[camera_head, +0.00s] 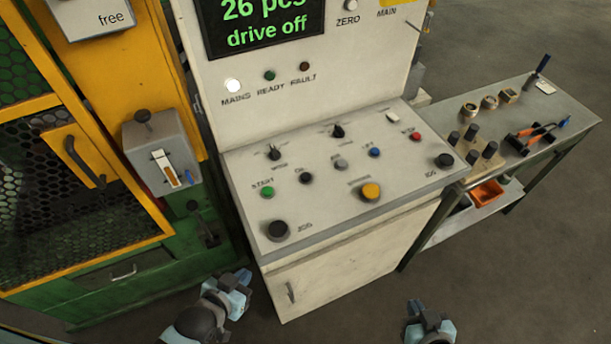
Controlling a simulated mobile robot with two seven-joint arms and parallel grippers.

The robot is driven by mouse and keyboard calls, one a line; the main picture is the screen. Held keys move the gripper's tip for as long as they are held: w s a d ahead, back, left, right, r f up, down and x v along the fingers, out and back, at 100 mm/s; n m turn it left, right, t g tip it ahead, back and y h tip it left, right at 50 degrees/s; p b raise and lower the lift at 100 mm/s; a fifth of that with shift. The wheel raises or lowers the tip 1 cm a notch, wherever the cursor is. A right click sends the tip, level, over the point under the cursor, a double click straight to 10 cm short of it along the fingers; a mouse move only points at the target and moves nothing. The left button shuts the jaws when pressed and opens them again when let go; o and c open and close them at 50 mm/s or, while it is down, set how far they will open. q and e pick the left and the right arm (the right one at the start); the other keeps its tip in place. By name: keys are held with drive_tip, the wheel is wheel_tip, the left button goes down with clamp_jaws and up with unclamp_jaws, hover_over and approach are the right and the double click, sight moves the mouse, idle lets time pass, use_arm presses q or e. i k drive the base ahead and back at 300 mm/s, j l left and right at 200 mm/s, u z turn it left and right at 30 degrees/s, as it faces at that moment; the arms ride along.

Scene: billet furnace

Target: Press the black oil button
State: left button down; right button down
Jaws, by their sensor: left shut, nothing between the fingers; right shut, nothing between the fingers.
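The black oil button (306,178) is a small round black button on the sloping top of the white control console (330,215). It sits right of the green START button (268,192), with a short label above it that looks like OIL. My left gripper (243,278) is shut and empty, low in front of the console's left side, well apart from the button. My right gripper (413,306) is shut and empty, low in front of the console's right side, also apart from it.
Two larger black buttons (278,230) (444,160) sit at the console's front corners; a yellow button (371,191) lies between. Knobs and small buttons fill the back. A green and yellow machine (100,130) stands left; a tool table (560,115) stands right. The display reads "drive off".

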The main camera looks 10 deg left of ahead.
sight(306, 177)
drive_tip(key=l+u, duration=0.7)
drive_tip(key=l, duration=0.55)
drive_tip(key=i+l+u, duration=0.1)
drive_tip(key=l, duration=1.15)
drive_tip(key=k+z, duration=0.05)
